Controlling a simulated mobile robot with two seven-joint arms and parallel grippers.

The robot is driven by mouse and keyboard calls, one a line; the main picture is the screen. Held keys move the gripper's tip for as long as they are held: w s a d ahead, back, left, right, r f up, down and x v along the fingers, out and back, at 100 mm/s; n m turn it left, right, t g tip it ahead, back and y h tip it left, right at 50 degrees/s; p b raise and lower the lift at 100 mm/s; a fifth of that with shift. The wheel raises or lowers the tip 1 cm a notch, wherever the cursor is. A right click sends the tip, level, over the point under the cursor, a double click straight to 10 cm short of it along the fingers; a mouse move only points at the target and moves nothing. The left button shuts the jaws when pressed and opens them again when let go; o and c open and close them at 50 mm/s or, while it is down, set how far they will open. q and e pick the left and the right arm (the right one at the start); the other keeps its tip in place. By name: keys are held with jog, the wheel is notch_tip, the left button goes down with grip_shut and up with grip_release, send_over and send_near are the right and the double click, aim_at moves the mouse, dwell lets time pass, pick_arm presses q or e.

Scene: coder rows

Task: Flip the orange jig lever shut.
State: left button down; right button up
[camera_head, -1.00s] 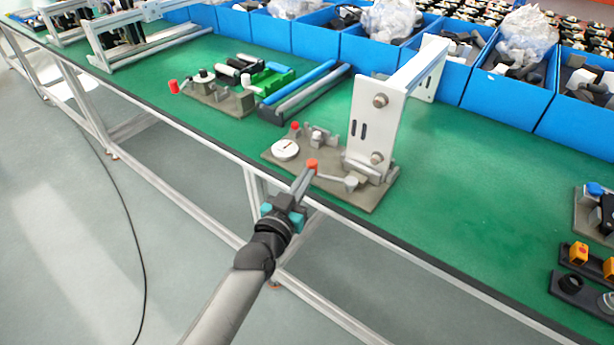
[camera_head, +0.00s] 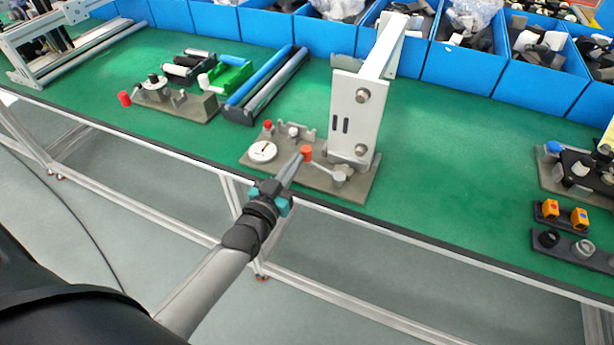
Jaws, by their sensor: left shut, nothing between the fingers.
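The jig (camera_head: 355,191) is a grey-brown plate near the front edge of the green bench, with a tall white bracket (camera_head: 358,118) on it. Its lever (camera_head: 322,167) has an orange-red knob (camera_head: 306,152) at its left end and a grey pivot (camera_head: 340,176) at its right end. The lever lies low over the plate. My left gripper (camera_head: 293,168) is shut and empty, its fingertips right beside the knob on its near left side. I cannot tell whether they touch it. My right gripper is not in view.
On the jig plate are a white round dial (camera_head: 262,151) and a small red knob (camera_head: 268,126). Another jig (camera_head: 170,103) with a red knob stands to the left. Blue bins (camera_head: 469,69) line the back. Orange buttons (camera_head: 550,209) sit at the right. Green bench (camera_head: 440,170) right of the jig is clear.

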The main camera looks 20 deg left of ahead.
pick_arm(q)
jog(key=shift+w+a+m+h, duration=0.3)
jog(key=shift+w+m+h, duration=0.2)
jog(key=shift+m+h, duration=0.3)
jog(key=shift+w, duration=1.3)
